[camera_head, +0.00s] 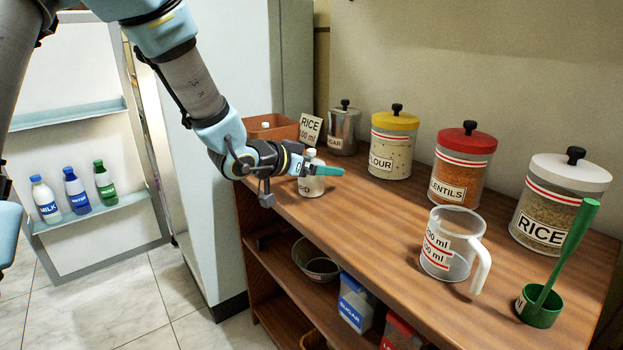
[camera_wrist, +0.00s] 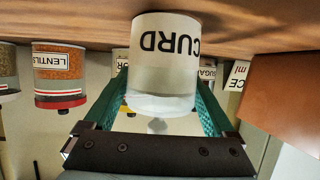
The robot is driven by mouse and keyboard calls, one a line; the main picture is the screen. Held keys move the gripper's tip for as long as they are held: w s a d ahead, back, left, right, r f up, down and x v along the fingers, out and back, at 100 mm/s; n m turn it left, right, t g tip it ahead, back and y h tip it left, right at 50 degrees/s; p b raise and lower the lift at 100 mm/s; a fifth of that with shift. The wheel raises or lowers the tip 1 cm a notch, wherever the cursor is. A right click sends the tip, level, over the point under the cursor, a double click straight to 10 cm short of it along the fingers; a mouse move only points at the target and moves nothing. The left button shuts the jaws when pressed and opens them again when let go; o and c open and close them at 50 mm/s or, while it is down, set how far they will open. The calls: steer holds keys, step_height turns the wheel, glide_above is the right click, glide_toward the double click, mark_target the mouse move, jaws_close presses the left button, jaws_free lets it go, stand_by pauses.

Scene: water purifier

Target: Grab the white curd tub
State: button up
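The white curd tub (camera_wrist: 165,60) is labelled CURD and stands on the wooden counter; the wrist view shows it upside down. In the head view the tub (camera_head: 311,187) is partly hidden by my gripper (camera_head: 325,169). In the wrist view the two green fingers of my gripper (camera_wrist: 163,95) are set wide apart, one on each side of the tub. The tub hides their tips, and whether they touch it I cannot tell. The tub's base appears to rest on the counter.
Behind stand a sugar canister (camera_head: 343,130), flour jar (camera_head: 391,145), lentils jar (camera_head: 461,168) and rice jar (camera_head: 545,225). A measuring cup (camera_head: 450,245) and green scoop (camera_head: 541,305) are at the front right. A brown box (camera_head: 270,127) stands left, beside the open fridge (camera_head: 75,115).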

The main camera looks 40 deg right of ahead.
steer(key=c, duration=1.3)
steer(key=shift+o, duration=0.2)
